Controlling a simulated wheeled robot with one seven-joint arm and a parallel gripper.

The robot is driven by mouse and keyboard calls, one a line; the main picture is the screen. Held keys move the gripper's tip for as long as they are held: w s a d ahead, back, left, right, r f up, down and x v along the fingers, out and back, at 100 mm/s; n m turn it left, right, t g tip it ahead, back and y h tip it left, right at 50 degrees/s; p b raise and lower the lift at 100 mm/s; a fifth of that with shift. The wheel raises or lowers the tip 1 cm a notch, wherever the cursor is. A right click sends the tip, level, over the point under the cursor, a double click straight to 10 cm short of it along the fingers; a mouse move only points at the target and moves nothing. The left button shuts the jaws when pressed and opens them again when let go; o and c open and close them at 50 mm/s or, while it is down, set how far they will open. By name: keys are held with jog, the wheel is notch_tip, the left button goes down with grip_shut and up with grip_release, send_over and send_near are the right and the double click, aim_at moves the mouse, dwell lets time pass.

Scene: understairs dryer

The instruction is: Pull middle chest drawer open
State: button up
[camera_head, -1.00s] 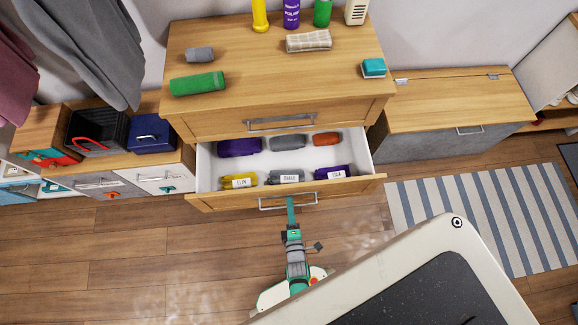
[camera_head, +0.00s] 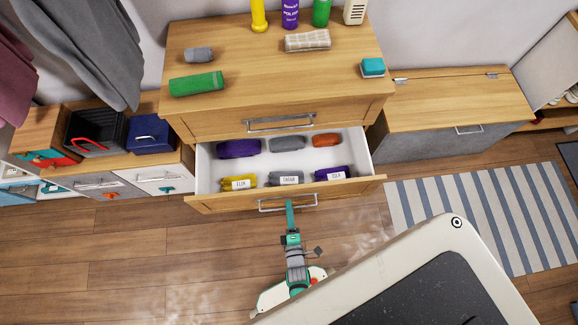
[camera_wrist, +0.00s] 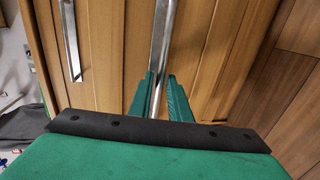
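The wooden chest (camera_head: 270,70) stands at the centre of the head view. Its middle drawer (camera_head: 200,172) is out, with the white inside showing. The drawer's metal bar handle (camera_head: 268,208) is on its wooden front. My green gripper (camera_head: 290,203) reaches up to this handle from below. In the wrist view, the gripper fingers (camera_wrist: 159,98) lie on both sides of the handle bar (camera_wrist: 161,45) and look closed on it. Rolled cloths lie in two rows in the drawer, in purple, grey, orange and yellow; the front ones bear labels.
Above is the closed upper drawer with its handle (camera_head: 281,123). Bottles, rolled cloths and a teal sponge (camera_head: 373,67) stand on the chest top. A low wooden bench (camera_head: 455,100) is at right, and bins (camera_head: 95,130) at left. Wooden floor (camera_head: 120,240) lies clear in front.

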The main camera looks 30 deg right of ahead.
jog(key=v, duration=0.9)
jog(key=shift+s, duration=0.35)
jog(key=shift+a+r, duration=0.1)
jog(key=shift+s+a, duration=0.15)
jog(key=s+a+r+m+y, duration=0.1)
jog(key=a+r+m, duration=0.2)
jog(key=r, duration=0.8)
jog(key=a+r+m+y, duration=0.2)
jog(key=r+m, duration=0.4)
jog(key=r, duration=0.5)
jog(key=s+a+r+m+y, duration=0.1)
jog(key=a+r+m, duration=0.3)
jog(key=r, duration=0.6)
jog(key=shift+s+r+m+t+y, duration=0.3)
jog(key=shift+r+m+y, duration=0.1)
jog(key=shift+m+y, duration=0.2)
jog(key=shift+s, duration=0.1)
